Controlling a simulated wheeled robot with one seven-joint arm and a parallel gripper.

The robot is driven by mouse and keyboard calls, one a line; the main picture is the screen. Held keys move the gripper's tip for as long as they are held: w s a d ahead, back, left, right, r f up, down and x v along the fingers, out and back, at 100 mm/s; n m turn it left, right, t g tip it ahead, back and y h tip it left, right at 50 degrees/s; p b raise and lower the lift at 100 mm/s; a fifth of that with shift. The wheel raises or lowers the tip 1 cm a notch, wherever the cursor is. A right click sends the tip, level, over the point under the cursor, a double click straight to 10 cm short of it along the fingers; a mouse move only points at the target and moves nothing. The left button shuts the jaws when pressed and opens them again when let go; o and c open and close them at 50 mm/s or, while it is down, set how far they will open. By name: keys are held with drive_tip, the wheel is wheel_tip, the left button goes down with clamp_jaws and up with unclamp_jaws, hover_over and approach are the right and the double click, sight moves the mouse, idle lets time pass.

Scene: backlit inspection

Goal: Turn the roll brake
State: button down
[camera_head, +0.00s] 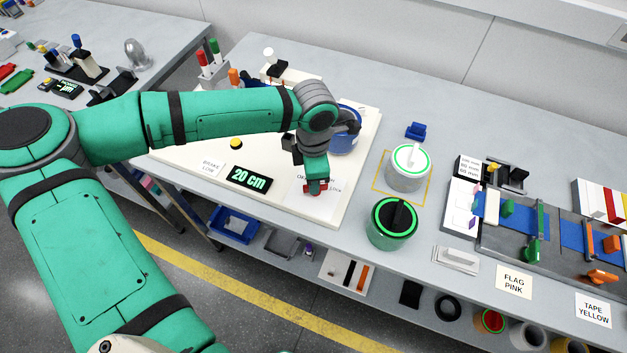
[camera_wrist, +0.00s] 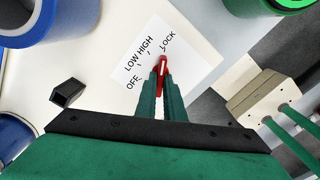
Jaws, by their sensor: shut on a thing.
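The roll brake is a small red lever (camera_wrist: 162,64) on a white dial card (camera_wrist: 185,62) marked OFF, LOW, HIGH and LOCK. My gripper (camera_wrist: 161,84) is shut on the lever, with the red tip showing beyond the fingers. The tip points up the picture, roughly towards the LOCK mark; its pivot is hidden by the fingers. In the head view my gripper (camera_head: 317,187) is low over the front right of the cream board (camera_head: 357,165), with bits of red at its fingertips. A blue roll (camera_head: 345,140) stands behind it, partly hidden by my arm.
A display (camera_head: 249,178) reads 20 cm beside a BRAKE LOW card (camera_head: 212,167). A yellow button (camera_head: 236,143) is on the board.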

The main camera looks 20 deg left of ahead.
drive_tip(key=shift+m, duration=0.3)
drive_tip(key=c, duration=1.9)
unclamp_jaws()
drive_tip(key=shift+o, duration=0.2)
wheel_tip(320, 180, up, 11)
drive_tip(key=shift+f, duration=0.1)
